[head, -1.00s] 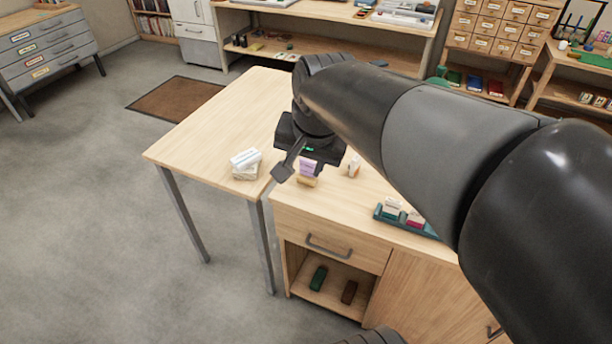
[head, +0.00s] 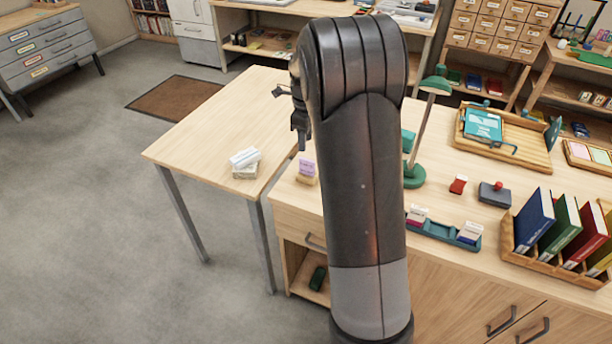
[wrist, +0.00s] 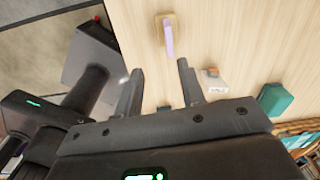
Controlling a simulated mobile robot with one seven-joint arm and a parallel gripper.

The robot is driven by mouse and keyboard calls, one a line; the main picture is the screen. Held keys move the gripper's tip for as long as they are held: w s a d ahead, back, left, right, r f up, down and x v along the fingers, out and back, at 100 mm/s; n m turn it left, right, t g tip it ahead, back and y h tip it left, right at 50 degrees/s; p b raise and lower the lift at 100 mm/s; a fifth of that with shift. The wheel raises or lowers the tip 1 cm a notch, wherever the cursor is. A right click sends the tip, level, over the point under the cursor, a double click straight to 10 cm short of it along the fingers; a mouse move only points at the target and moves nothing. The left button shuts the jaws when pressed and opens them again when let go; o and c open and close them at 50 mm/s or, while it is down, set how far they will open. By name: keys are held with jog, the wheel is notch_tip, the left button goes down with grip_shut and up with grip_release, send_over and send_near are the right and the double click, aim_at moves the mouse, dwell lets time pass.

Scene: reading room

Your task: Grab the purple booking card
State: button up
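The purple booking card (head: 306,167) stands upright in a small wooden holder (head: 306,180) on the counter near its left edge. In the wrist view the card (wrist: 168,38) is a thin purple strip in its holder (wrist: 165,17), just beyond the fingertips. My gripper (wrist: 160,68) is open and empty, with a clear gap between its fingers and the card. In the head view my gripper (head: 301,135) is seen edge-on, above and behind the card in the picture, partly hidden by my arm.
A stack of white items (head: 245,162) lies on the adjoining table (head: 205,125). A small white item with an orange top (wrist: 212,80) and a teal object (wrist: 275,98) stand right of the fingers. A green lamp (head: 414,176), teal card tray (head: 440,231) and book rack (head: 565,262) are further right.

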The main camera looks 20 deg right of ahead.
aim_at(307, 160)
jog(key=shift+w+d+f+m, duration=0.2)
jog(key=shift+w+f+m, duration=0.1)
jog(key=shift+f, duration=0.2)
jog(key=shift+w+d+f+m, duration=0.15)
jog(key=shift+w+f+m, duration=0.15)
jog(key=shift+f, duration=0.15)
notch_tip(307, 160, down, 11)
jog(key=shift+w+d+r, duration=0.1)
jog(key=shift+d, duration=0.05)
jog(key=shift+c, duration=0.3)
grip_shut()
